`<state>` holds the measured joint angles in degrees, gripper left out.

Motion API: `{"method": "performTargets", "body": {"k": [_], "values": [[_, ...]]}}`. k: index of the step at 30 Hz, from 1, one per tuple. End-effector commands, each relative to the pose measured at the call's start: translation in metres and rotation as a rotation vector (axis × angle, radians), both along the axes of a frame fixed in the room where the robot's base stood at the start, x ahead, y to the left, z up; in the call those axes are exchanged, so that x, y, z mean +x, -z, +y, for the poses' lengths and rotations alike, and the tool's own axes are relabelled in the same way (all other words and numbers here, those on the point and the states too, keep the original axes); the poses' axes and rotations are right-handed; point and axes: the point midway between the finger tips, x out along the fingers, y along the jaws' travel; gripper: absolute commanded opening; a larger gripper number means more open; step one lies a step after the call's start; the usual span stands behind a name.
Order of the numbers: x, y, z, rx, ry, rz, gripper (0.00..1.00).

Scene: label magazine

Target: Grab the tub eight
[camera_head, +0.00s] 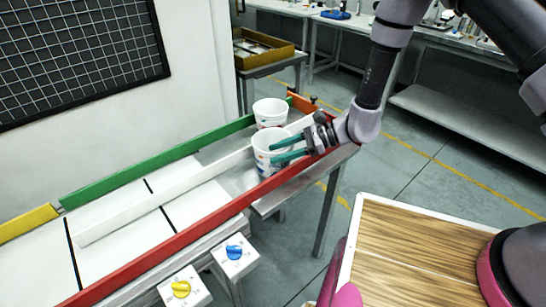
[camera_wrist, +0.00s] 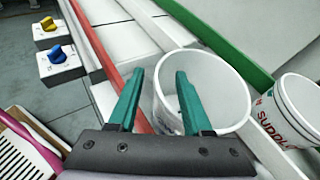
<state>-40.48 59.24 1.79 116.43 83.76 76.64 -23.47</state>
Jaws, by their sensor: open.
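Two white tubs stand at the far end of the lanes. The near tub (camera_head: 262,161) is in the lane beside the red rail; the other tub (camera_head: 270,108) is in the lane beside the green rail. No number eight is legible on either. My gripper (camera_head: 273,151) is open, its teal fingers at the near tub. In the wrist view, one finger of my gripper (camera_wrist: 159,72) overlaps the near tub's opening (camera_wrist: 215,85) and the other lies left of its rim; contact cannot be told. The other tub (camera_wrist: 300,108) shows red lettering at right.
A red rail (camera_head: 150,252), a white divider (camera_head: 150,195) and a green rail (camera_head: 150,165) border the lanes. Boxes with a blue knob (camera_head: 234,252) and a yellow knob (camera_head: 181,289) sit in front. A wood-topped surface (camera_head: 410,250) is at lower right.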

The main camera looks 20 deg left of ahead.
Motion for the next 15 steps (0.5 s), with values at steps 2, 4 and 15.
{"method": "performTargets", "body": {"k": [2,4,15], "values": [[-0.0038,0.0044,0.0082,0.0,-0.001,0.0,0.5],[-0.0053,0.0059,0.0126,0.0,0.0,-0.001,0.5],[-0.0056,0.0066,0.014,-0.001,0.001,-0.001,0.04]]}}
